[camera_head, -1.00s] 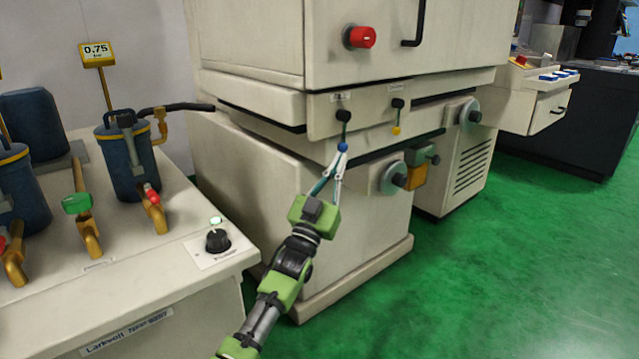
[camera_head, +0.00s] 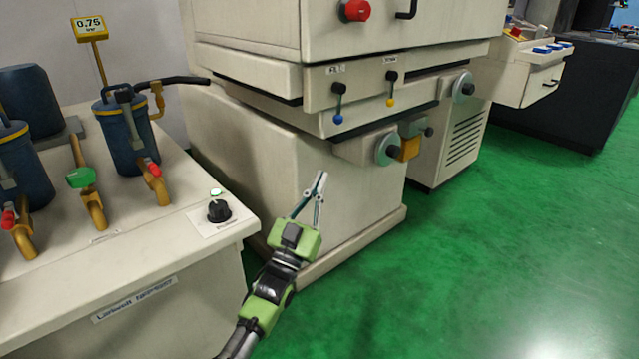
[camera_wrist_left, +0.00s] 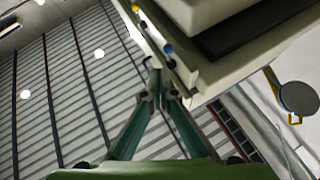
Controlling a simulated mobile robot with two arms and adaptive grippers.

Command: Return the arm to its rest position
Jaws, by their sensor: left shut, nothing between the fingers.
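My left gripper (camera_head: 317,187) is green with slim fingers and is shut on nothing. In the head view it is in front of the cream machine's lower body (camera_head: 270,150), below and left of the lever with the blue knob (camera_head: 338,118), and apart from it. In the left wrist view the closed fingertips (camera_wrist_left: 157,66) point up toward the machine's underside, with the blue knob (camera_wrist_left: 168,48) just beyond them. My left arm comes in from the bottom of the head view. My right gripper is not in view.
A lever with a yellow knob (camera_head: 390,101) and a round handwheel (camera_head: 387,148) are on the machine to the right. A bench (camera_head: 110,255) with blue canisters and valves stands close on the left. Green floor (camera_head: 480,270) is open on the right.

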